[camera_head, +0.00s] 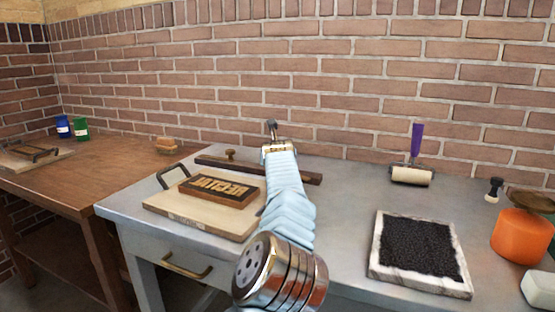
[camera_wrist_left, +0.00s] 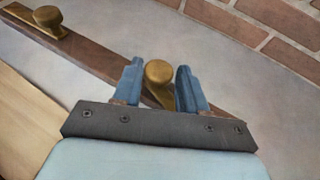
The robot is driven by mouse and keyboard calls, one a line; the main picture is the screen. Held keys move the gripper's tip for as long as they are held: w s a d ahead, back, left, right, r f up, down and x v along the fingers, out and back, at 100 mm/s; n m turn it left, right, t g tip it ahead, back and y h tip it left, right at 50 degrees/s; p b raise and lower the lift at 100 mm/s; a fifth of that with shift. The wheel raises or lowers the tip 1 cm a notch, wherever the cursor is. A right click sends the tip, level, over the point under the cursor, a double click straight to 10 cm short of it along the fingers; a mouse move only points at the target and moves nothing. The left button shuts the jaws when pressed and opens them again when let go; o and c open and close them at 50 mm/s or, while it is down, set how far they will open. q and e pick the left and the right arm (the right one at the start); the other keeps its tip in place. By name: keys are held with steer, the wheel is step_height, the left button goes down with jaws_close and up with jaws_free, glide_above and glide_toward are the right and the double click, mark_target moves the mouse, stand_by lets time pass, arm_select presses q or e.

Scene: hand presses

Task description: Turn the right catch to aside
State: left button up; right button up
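A brass catch knob, the right catch (camera_wrist_left: 158,72), stands on the dark wooden bar. In the left wrist view it sits between my left gripper's blue fingers (camera_wrist_left: 159,85) and nearly fills the gap; they look closed on its sides. In the head view my left gripper (camera_head: 272,130) and arm hide this knob. The left catch (camera_head: 230,154) is a similar brass knob farther left on the bar; it also shows in the left wrist view (camera_wrist_left: 48,17). The bar (camera_head: 300,175) lies along the back of the wooden board (camera_head: 165,203). My right gripper is not in view.
A lettered block (camera_head: 222,190) lies on the board beside a dark handle (camera_head: 172,176). To the right are a black ink tray (camera_head: 375,262), a purple-handled roller (camera_head: 412,175) and an orange pot (camera_head: 522,237). A brick wall (camera_head: 330,70) stands behind the table.

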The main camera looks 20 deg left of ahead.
arm_select(q)
steer(key=shift+o, duration=1.2)
steer(key=shift+s, duration=0.1)
steer(key=b+v, duration=0.2)
steer(key=v, duration=1.1)
steer(key=shift+s+d+r, duration=0.1)
steer(key=shift+s+r, duration=0.05)
steer(key=shift+s, duration=0.1)
